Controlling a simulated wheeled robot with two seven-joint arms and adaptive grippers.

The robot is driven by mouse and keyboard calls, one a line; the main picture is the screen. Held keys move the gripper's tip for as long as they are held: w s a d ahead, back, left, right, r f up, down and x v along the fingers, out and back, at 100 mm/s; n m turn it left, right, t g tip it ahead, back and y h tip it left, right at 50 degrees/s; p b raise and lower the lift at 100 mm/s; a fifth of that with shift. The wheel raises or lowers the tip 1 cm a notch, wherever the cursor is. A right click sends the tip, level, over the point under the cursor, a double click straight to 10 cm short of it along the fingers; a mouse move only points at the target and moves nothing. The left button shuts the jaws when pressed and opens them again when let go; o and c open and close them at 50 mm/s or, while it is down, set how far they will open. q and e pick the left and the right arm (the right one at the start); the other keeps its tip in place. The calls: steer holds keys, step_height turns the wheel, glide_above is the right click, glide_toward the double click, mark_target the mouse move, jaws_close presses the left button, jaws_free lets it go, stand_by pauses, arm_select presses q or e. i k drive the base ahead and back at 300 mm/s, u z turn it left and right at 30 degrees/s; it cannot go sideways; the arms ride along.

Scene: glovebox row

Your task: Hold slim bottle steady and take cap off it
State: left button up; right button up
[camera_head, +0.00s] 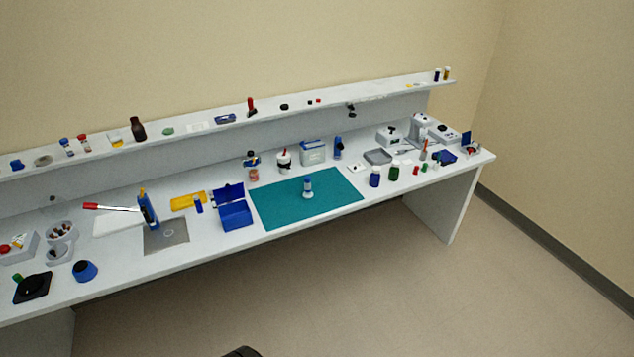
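A small slim bottle (308,190) with a pale body and a blue top stands upright on the teal mat (280,210), right of the mat's middle. The blue top looks like its cap, seated on it, but it is too small to see in detail. Nothing touches the bottle. Neither of my grippers can be made out. Only a dark rounded piece, probably part of me, shows at the bottom edge, far from the bench.
An open blue box (235,216) stands left of the mat. Dark blue (375,177) and green (395,173) bottles stand right of it. A white dropper bottle (284,161) and a blue-white box (312,152) stand behind. A shelf (300,98) runs along the back. Floor in front is clear.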

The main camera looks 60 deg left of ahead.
mark_target(308, 193)
steer(key=u, duration=0.25)
steer(key=i, duration=1.75)
steer(key=u, duration=1.25)
steer(key=i, duration=1)
steer(key=u, duration=1)
